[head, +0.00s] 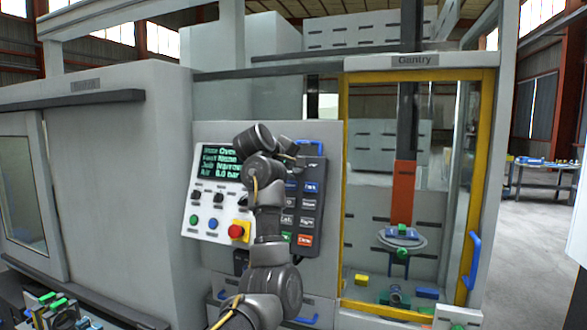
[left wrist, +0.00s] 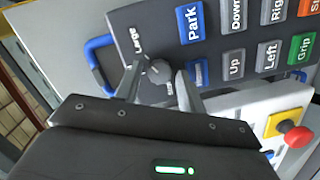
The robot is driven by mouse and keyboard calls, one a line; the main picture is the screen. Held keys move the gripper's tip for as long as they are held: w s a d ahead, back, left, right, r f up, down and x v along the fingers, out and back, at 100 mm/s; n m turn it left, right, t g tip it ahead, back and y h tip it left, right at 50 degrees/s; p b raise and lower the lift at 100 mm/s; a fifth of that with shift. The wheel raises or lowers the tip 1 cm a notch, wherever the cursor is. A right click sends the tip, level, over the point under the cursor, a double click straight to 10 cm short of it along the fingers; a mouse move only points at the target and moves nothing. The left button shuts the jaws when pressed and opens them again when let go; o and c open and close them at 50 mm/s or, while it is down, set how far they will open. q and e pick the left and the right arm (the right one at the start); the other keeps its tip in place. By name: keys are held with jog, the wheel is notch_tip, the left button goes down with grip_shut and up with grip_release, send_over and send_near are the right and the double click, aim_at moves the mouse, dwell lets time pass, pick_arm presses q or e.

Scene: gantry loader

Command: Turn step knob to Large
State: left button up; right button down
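The step knob (left wrist: 158,72) is a small grey knob on the dark key panel in the left wrist view. The word Large is printed at one side of it, and another label is partly covered by a finger. Its pointer direction is hard to tell. My left gripper (left wrist: 160,85) is open, with one finger on each side of the knob and small gaps showing. In the head view my left gripper (head: 290,150) is at the top of the dark key panel (head: 310,215), and it hides the knob. My right gripper is not in view.
Keys such as Park (left wrist: 188,22) lie close beside the knob. A blue handle (left wrist: 98,62) is on its other side. A red stop button (head: 236,231) is on the white panel below the screen (head: 222,162). A yellow-framed door (head: 490,150) stands to the right.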

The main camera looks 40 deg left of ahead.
pick_arm(q)
jog(key=shift+o, duration=0.8)
jog(key=shift+s+r, duration=0.1)
jog(key=shift+s, duration=0.2)
jog(key=p+v, duration=1)
dwell(0.3)
